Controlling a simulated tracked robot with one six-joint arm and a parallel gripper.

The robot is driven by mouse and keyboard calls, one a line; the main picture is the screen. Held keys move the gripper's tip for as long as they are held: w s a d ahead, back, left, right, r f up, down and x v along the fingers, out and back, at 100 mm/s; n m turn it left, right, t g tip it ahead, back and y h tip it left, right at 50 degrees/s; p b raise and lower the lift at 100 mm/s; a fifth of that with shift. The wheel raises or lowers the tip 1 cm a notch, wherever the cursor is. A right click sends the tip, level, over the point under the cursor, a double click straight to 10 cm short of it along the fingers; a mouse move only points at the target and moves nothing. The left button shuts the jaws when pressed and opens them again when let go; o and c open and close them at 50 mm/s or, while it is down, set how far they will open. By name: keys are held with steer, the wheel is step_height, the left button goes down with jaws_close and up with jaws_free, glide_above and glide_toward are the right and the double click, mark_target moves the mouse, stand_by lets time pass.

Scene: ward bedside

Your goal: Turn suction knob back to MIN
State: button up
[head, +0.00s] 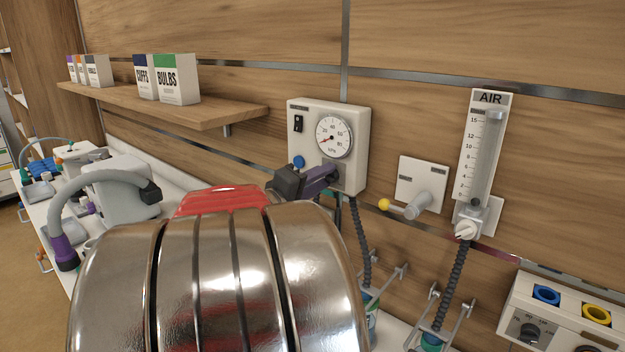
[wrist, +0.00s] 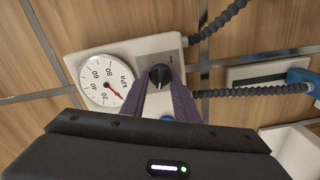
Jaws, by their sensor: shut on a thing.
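The suction regulator (head: 295,140) is a pale box on the wood wall, with a round kPa gauge (head: 333,136). The gauge's red needle points near the low end of the scale, below 20. In the wrist view, the black suction knob (wrist: 160,75) sits on the box face beside the gauge (wrist: 105,82). My gripper (wrist: 162,85) has its purple fingers on both sides of the knob and is shut on it. In the head view, my gripper (head: 325,176) reaches the box's lower right and hides the knob. The MIN marking is not readable.
An AIR flowmeter (head: 482,150) and a wall plate with a yellow-tipped lever (head: 420,185) are to the right. Corrugated hoses (head: 362,240) hang below. A shelf (head: 175,105) with boxes is at left. My metal arm blocks the lower middle.

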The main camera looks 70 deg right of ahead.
steer(key=n, duration=0.6)
steer(key=shift+w+f+n, duration=0.15)
steer(key=shift+f+n, duration=0.15)
steer(key=n, duration=0.6)
steer(key=shift+f, duration=0.15)
steer(key=o, duration=1)
steer(key=shift+o, duration=0.2)
steer(key=v, duration=1.3)
steer(key=shift+a, duration=0.35)
